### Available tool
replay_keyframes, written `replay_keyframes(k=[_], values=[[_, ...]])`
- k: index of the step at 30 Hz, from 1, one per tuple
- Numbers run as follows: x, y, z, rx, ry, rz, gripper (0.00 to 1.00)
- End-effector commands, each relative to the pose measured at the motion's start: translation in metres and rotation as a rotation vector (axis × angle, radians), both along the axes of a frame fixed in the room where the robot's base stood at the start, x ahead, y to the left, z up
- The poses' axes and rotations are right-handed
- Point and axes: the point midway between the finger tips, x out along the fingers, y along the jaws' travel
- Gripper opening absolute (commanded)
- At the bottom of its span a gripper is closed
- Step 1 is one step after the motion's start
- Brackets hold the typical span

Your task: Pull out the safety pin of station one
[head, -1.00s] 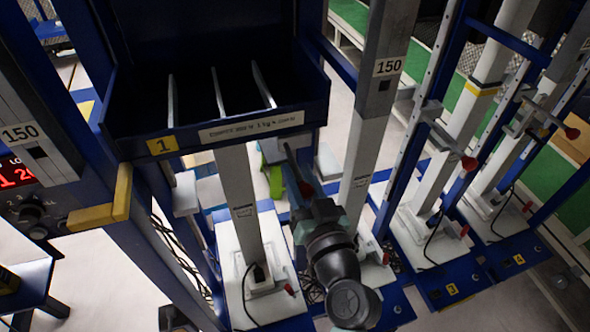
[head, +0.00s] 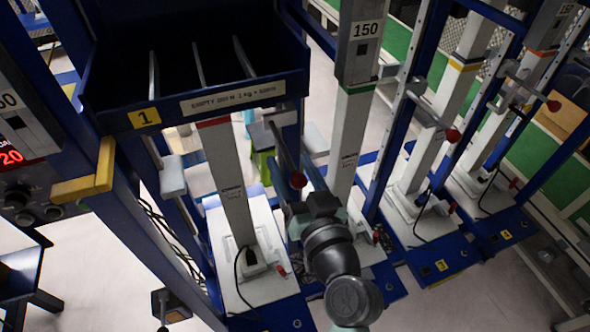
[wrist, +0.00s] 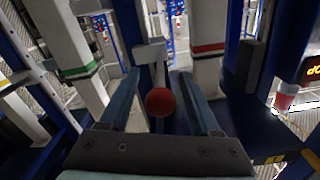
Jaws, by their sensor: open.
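The safety pin of station one shows a red ball knob (head: 298,180) beside the station's white post (head: 230,180). The bin above carries a yellow label 1 (head: 145,118). In the wrist view the red knob (wrist: 160,102) sits between the two fingers of my open gripper (wrist: 160,88), with space on both sides of it. In the head view my gripper (head: 304,196) comes up from below, close to the knob; its fingers are hard to make out. The pin's shaft is mostly hidden behind the knob in the wrist view.
The dark bin (head: 240,98) with dividers overhangs the post. A second white post (head: 349,150) with a green band and a 150 block stands right. Stations with similar red knobs (head: 452,135) lie further right. A blue frame post with a yellow bar (head: 82,188) stands left.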

Motion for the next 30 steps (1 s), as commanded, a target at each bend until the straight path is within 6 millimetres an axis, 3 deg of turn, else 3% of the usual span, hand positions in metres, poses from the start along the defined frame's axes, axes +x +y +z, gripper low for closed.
replay_keyframes(k=[5,19,24,30], values=[[-0.013,-0.005,-0.002,0.000,0.000,-0.003,0.64],[-0.104,-0.034,-0.003,-0.001,0.003,-0.003,0.64],[-0.120,-0.039,-0.001,0.000,0.000,-0.002,0.64],[-0.123,-0.040,0.000,-0.001,0.002,0.000,0.64]])
